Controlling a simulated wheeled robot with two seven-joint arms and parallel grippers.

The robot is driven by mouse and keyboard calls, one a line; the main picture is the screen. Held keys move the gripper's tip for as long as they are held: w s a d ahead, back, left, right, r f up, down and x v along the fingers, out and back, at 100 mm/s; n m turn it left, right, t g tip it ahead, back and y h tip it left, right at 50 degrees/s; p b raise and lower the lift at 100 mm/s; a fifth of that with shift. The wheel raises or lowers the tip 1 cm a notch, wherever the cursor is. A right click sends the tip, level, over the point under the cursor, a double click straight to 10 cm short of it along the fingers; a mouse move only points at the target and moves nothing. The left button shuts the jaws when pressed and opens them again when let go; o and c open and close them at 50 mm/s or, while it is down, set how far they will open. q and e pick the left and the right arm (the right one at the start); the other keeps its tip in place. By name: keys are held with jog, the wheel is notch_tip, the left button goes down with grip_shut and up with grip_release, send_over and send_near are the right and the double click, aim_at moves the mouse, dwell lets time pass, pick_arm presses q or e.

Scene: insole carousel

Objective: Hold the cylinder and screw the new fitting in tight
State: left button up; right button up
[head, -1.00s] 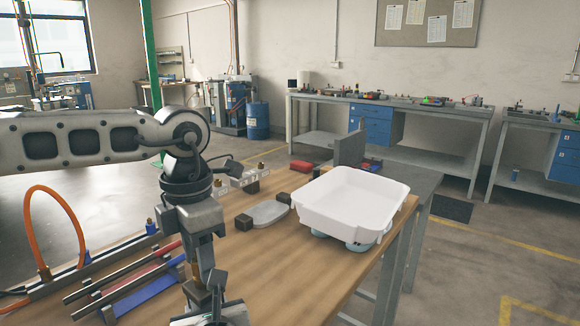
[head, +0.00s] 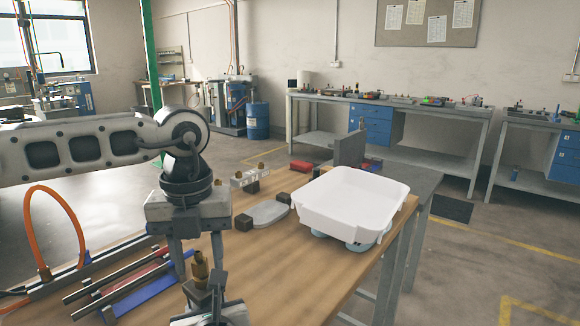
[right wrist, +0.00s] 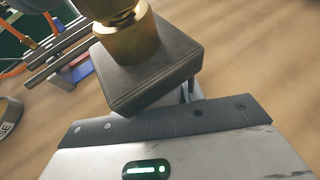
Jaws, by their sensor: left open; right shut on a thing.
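A brass fitting (head: 200,268) stands upright on a dark square block (right wrist: 150,68), which I take for the cylinder's end; the rest of the cylinder is hidden. The fitting also shows in the right wrist view (right wrist: 124,38), seated on the block's top face; how tightly it sits cannot be told. My right gripper (head: 208,300), low at the bottom of the head view, is shut on the cylinder. My left gripper (head: 197,272) points down with its fingers open. One finger is on each side of the fitting, with visible gaps.
Metal rails with red and blue strips (head: 140,292) and an orange hose (head: 68,205) lie left. A grey rounded plate between dark blocks (head: 264,213), a small manifold (head: 248,177) and a white tray (head: 352,208) lie right on the table (head: 300,275). Bare wood is in front.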

pick_arm(q)
jog(key=n, duration=1.2)
grip_shut()
jog(key=m, duration=0.5)
jog(key=shift+m, duration=0.3)
jog(key=m, duration=1.8)
jog(key=shift+f, duration=0.1)
jog(key=m, duration=2.4)
jog(key=shift+f, duration=0.1)
jog(key=shift+o, duration=0.4)
grip_release()
